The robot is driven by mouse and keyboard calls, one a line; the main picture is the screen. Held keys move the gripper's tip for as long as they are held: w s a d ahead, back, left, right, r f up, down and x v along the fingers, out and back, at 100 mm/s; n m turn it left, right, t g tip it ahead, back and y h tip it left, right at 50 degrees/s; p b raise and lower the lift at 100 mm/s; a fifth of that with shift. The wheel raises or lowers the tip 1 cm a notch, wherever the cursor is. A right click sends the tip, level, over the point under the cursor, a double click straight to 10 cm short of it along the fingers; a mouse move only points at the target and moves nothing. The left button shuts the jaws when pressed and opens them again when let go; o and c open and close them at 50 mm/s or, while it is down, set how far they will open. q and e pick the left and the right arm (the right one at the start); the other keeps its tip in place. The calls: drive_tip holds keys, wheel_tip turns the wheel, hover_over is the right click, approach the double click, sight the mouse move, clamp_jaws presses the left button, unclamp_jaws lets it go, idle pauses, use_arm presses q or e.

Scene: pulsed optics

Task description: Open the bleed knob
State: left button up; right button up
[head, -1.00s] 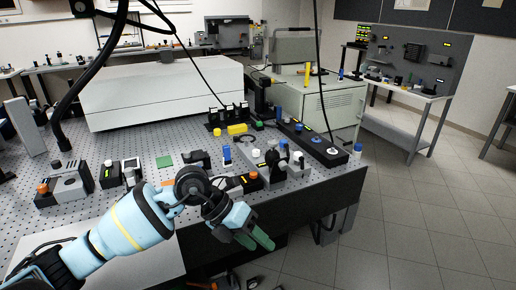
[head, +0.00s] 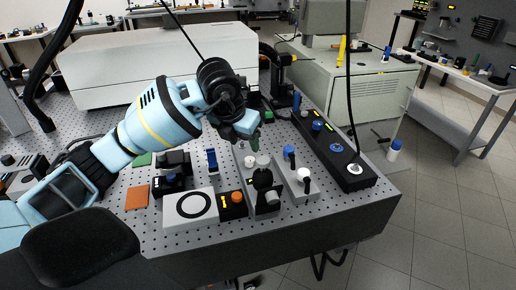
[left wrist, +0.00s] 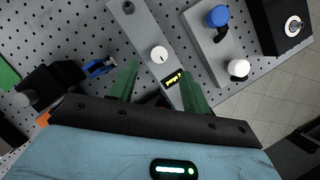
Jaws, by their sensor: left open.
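No readable label tells which knob is the bleed knob. A white round knob (left wrist: 158,53) sits on a grey module (left wrist: 138,22) with a small yellow display (left wrist: 173,79); the knob also shows in the head view (head: 250,161). My left gripper (left wrist: 163,88) is open and empty, its two green fingers on either side of that module in the left wrist view and apart from the knob. In the head view the left gripper (head: 255,141) hangs above the module. A neighbouring plate (left wrist: 229,55) bears a blue knob (left wrist: 217,16) and a white knob (left wrist: 238,68). My right gripper is out of view.
A black block (head: 336,150) with a blue disc and a silver-white fitting runs along the bench's right edge. A blue clip-like part (left wrist: 99,67) stands left of the fingers. A white box with a black ring (head: 191,207) and an orange-knobbed unit (head: 233,204) are in front.

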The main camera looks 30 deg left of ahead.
sight(250, 159)
use_arm(q)
drive_tip(key=x, duration=0.6)
drive_tip(key=shift+s+f, duration=0.15)
drive_tip(key=shift+f, duration=0.05)
drive_tip(key=shift+w+f, duration=0.3)
drive_tip(key=shift+f, duration=0.25)
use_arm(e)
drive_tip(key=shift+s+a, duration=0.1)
use_arm(q)
drive_tip(key=c, duration=1)
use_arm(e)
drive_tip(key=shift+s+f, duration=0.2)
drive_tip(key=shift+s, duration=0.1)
